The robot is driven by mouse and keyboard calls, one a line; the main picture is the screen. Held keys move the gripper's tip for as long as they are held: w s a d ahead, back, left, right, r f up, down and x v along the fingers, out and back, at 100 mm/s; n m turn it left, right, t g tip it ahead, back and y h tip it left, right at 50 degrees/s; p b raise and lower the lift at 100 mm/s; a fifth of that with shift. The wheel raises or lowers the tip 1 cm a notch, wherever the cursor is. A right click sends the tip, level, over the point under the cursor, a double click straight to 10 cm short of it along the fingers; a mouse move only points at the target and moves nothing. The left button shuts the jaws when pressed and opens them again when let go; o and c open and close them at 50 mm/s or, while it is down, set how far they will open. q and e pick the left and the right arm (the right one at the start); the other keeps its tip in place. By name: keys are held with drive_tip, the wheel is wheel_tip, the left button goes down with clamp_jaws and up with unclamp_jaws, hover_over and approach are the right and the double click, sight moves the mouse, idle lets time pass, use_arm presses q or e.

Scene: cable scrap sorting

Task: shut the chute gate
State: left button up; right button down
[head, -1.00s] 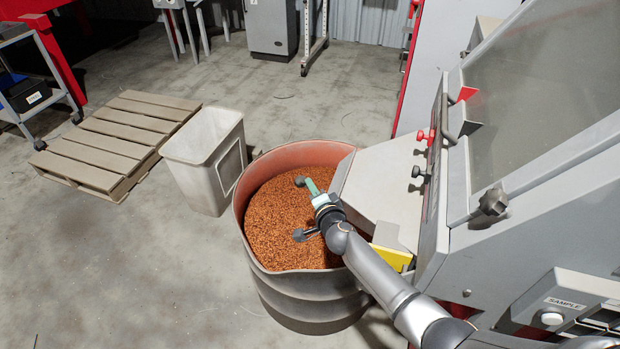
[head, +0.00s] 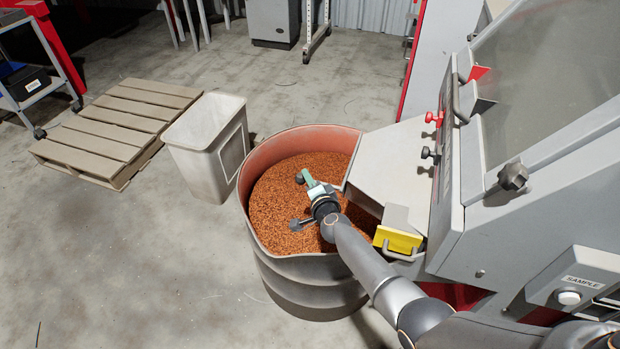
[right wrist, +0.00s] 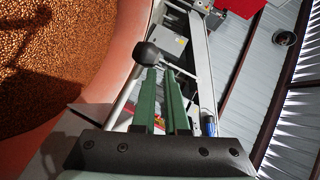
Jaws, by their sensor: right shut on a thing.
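My right gripper (head: 307,183) reaches over the drum beside the chute's mouth, its green fingers pointing away from me. It is shut on a dark round knob (head: 300,178), apparently the end of the gate's lever. In the right wrist view the fingers (right wrist: 163,80) lie close together with the black knob (right wrist: 147,54) at their tips. A thin rod runs from the knob to the right. The pale grey chute (head: 385,155) slopes from the machine over the drum's rim. The gate plate itself is not clearly seen. My left gripper is out of view.
The drum (head: 300,270) holds copper-coloured granules. A yellow block (head: 398,240) with a handle is close to my right forearm. The grey machine (head: 510,230) fills the right side. A pale bin (head: 208,140) and pallet (head: 115,130) stand left; the floor at front left is clear.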

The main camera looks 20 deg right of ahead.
drive_tip(key=shift+w+a+r, duration=0.2)
drive_tip(key=shift+a+r, duration=0.15)
drive_tip(key=shift+a, duration=0.2)
drive_tip(key=d+p+v, duration=0.1)
drive_tip(key=p+v, duration=0.7)
drive_tip(key=v, duration=0.4)
drive_tip(key=shift+s+f, duration=0.3)
drive_tip(key=shift+s, duration=0.15)
drive_tip(key=s+f+n+g+y, duration=0.1)
drive_tip(key=s+f+n+g, duration=0.1)
drive_tip(key=s+n, duration=0.6)
drive_tip(key=s+f+n+g, duration=0.2)
drive_tip(key=s+n, duration=0.6)
drive_tip(key=s, duration=0.9)
drive_tip(key=shift+g+y, duration=0.4)
drive_tip(key=shift+g, duration=0.5)
